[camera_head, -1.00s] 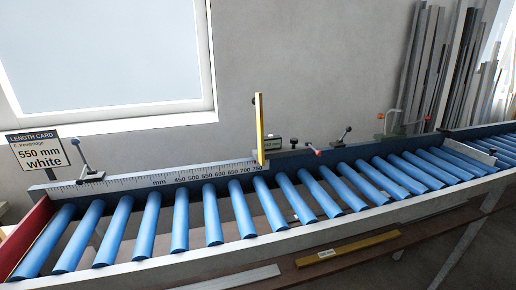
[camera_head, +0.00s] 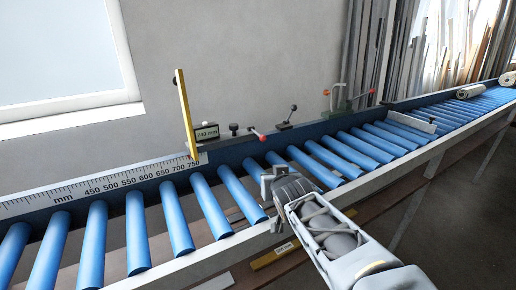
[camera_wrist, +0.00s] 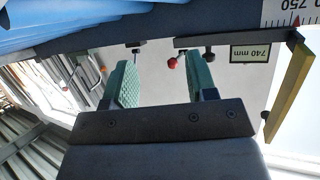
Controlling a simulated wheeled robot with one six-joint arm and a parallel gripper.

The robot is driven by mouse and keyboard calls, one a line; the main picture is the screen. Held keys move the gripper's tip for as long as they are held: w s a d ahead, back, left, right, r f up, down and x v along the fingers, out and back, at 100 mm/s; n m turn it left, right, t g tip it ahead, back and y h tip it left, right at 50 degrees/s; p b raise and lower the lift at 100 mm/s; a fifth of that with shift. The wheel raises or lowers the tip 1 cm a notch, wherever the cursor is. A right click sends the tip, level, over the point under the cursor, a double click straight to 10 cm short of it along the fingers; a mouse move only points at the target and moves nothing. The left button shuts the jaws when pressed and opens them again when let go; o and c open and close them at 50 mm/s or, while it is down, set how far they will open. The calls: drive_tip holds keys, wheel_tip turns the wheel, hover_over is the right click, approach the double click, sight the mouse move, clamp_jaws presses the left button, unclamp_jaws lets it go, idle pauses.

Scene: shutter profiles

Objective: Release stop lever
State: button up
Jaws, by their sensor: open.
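Which lever is the stop lever is not labelled. My gripper (camera_head: 273,180) is open and empty over the rollers, nearer than the rail and below the red knob. In the wrist view, the red knob (camera_wrist: 173,62) shows between the two green finger pads, closer to the right one, apart from both. The display (camera_wrist: 250,52) and yellow stop (camera_wrist: 288,88) are at the right there.
A black-knobbed lever (camera_head: 290,113) stands farther right on the rail, with a green clamp (camera_head: 345,98) beyond it. A ruler (camera_head: 100,186) runs along the rail at left. Blue rollers (camera_head: 135,232) fill the conveyor. Long profiles (camera_head: 385,50) lean on the wall behind.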

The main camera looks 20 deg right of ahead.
sight(264, 140)
drive_tip(key=w+d+r+t, duration=0.1)
drive_tip(key=w, duration=0.4)
drive_tip(key=w+d+r+t, duration=0.1)
drive_tip(key=w+t, duration=0.1)
drive_tip(key=w, duration=0.4)
drive_tip(key=w+d+r+t+b, duration=0.1)
drive_tip(key=w+r+t, duration=0.1)
drive_tip(key=w, duration=0.3)
drive_tip(key=shift+w+d+y, duration=0.25)
drive_tip(key=shift+w+y, duration=0.05)
drive_tip(key=shift+w, duration=0.05)
drive_tip(key=shift+c, duration=0.5)
